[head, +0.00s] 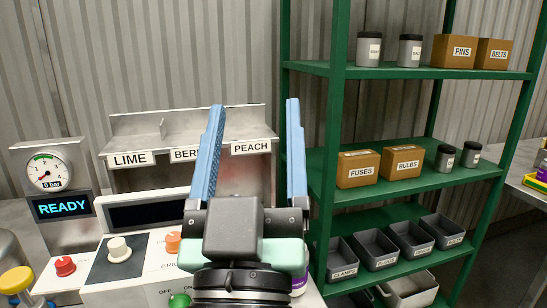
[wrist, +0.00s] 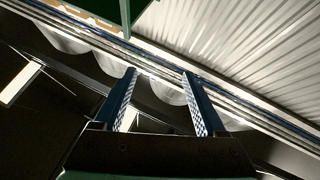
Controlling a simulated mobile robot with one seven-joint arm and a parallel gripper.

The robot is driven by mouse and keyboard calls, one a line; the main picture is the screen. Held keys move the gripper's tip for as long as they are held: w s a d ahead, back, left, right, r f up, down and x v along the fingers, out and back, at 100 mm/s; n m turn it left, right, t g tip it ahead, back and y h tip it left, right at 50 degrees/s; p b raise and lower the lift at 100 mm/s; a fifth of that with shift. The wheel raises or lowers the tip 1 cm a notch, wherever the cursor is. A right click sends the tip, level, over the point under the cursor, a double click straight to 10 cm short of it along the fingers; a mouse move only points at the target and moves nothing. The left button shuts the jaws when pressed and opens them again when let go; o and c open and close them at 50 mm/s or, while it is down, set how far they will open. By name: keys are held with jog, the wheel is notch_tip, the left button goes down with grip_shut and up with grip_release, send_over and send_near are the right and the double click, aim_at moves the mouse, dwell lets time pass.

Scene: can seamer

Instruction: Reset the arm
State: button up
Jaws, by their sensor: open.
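My gripper (head: 252,125) is raised in the middle of the head view, its two blue fingers pointing up and spread apart. Nothing is between them. In the wrist view my gripper (wrist: 160,80) also shows open and empty. It stands in front of the metal dispenser (head: 190,120) labelled LIME, a partly hidden BER label, and PEACH. My arm and gripper hide part of the control panel (head: 115,270) and of the dispenser.
A gauge (head: 47,171) reads near 0 bar above a READY display (head: 63,206). A green shelf (head: 420,190) with boxes, jars and grey bins stands at the right. The panel carries red, white, orange and green controls. A yellow-topped item (head: 15,281) is at lower left.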

jog(key=s+d+r+t+p, duration=0.1)
jog(key=s+r+p, duration=0.1)
jog(key=r+p, duration=0.4)
jog(key=s+r+m+t+p, duration=0.1)
jog(key=s+r+p, duration=0.2)
jog(key=r, duration=1.4)
jog(key=p, duration=0.4)
jog(key=shift+d+r, duration=0.2)
jog(key=shift+d, duration=0.15)
jog(key=shift+s, duration=0.1)
